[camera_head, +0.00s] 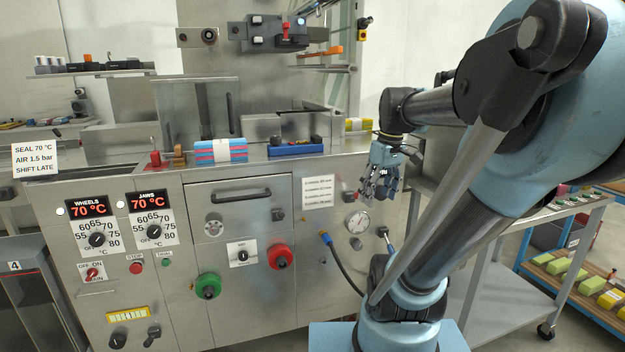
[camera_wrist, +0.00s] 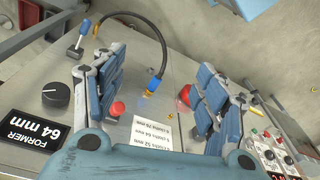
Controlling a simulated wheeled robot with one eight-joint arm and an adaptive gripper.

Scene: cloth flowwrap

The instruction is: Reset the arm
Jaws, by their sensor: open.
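My gripper (camera_head: 380,186) hangs at the end of my blue arm, in front of the right part of the steel machine (camera_head: 245,255) in the head view. In the wrist view my gripper (camera_wrist: 160,85) has its two blue fingers spread wide apart, with nothing between them. Behind the gap lie a white label (camera_wrist: 155,135), a red knob (camera_wrist: 117,109) and a black hose (camera_wrist: 155,50) with a blue and yellow end. In the head view the gripper is small and partly overlaps the machine's front, so contact there cannot be told.
A folded blue and pink cloth stack (camera_head: 221,151) and a blue tray (camera_head: 296,149) lie on the machine's top. A pressure gauge (camera_head: 357,221) and the hose (camera_head: 342,264) are below the gripper. A steel cart (camera_head: 500,265) stands at right. Shelves (camera_head: 590,290) hold yellow-green packs.

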